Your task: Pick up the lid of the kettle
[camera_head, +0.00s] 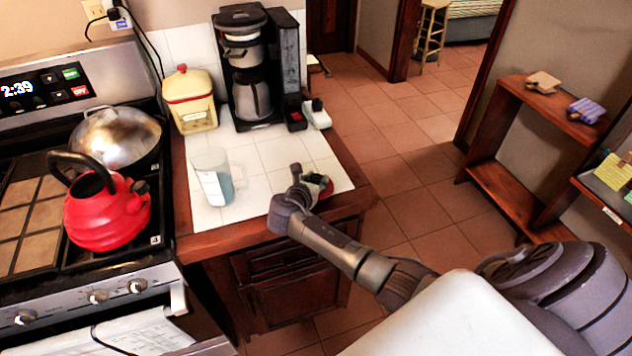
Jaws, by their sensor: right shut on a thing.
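The red kettle (107,215) stands on the front of the stove, with its black handle tilted up to the left. Its top shows a dark opening with no lid on it. My right gripper (312,186) is over the right front of the white tiled counter, shut on a small red thing (328,188) that looks like the kettle lid. The gripper and wrist hide much of it, and I cannot tell whether it touches the counter. My left gripper is not in view.
A clear measuring jug (214,178) stands left of my right gripper. Behind are a yellow canister (190,100) and a black coffee maker (252,70). A metal pot (115,137) sits behind the kettle. Counter tiles between the jug and coffee maker are clear.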

